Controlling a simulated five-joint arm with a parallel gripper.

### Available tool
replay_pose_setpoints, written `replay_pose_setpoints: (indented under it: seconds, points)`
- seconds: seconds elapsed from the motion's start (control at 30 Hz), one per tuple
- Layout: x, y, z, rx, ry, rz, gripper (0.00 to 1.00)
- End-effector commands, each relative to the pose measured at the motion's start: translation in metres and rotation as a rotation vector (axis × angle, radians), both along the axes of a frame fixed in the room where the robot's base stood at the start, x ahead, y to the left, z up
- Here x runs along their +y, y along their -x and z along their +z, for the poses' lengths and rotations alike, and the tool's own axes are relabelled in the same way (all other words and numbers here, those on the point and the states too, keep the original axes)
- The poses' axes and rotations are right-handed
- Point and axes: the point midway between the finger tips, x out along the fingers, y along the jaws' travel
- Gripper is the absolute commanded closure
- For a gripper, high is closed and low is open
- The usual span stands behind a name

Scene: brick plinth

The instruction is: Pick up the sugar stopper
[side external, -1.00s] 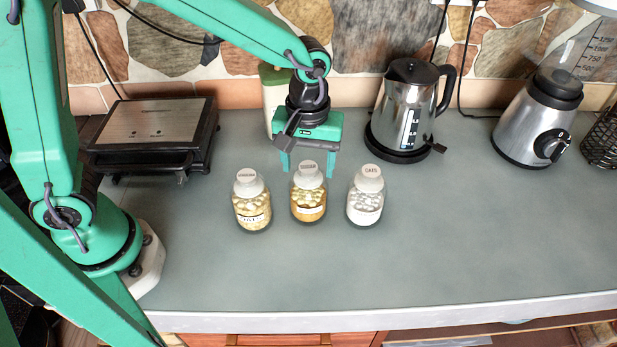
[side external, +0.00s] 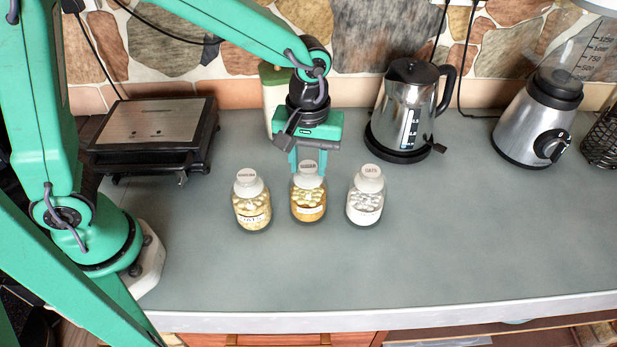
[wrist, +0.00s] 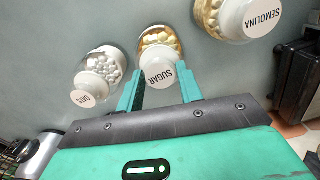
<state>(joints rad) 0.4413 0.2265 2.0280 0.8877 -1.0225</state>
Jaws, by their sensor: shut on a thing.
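The sugar stopper (wrist: 161,74) is a white round cap labelled SUGAR. It sits on the middle jar (side external: 308,203), which holds yellowish contents; the stopper also shows in the side view (side external: 308,168). My gripper (wrist: 160,82) is shut on the stopper, with one green finger on each side of it in the wrist view. In the side view my gripper (side external: 308,162) reaches down from behind the jar. The stopper is still at the jar's mouth; whether it is loose from it I cannot tell.
The semolina jar (side external: 251,207) stands close on the left and the oats jar (side external: 365,203) close on the right. A kettle (side external: 407,105), a grill (side external: 155,130) and a blender (side external: 540,120) stand farther back. The counter in front is clear.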

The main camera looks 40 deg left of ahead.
Motion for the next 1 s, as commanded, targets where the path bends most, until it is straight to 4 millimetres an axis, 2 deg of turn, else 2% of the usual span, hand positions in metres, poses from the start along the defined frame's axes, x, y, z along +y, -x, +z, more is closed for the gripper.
replay_pose_setpoints:
  seconds: [0.17, 0.4, 0.8, 1.0]
  points:
    - [0.000, -0.001, 0.010, -0.004, 0.002, 0.000, 0.87]
    - [0.000, -0.001, 0.041, -0.005, 0.003, 0.000, 0.87]
    - [-0.040, 0.058, 0.081, -0.004, 0.002, -0.006, 0.87]
    - [-0.054, 0.081, 0.098, -0.002, 0.002, -0.004, 0.87]
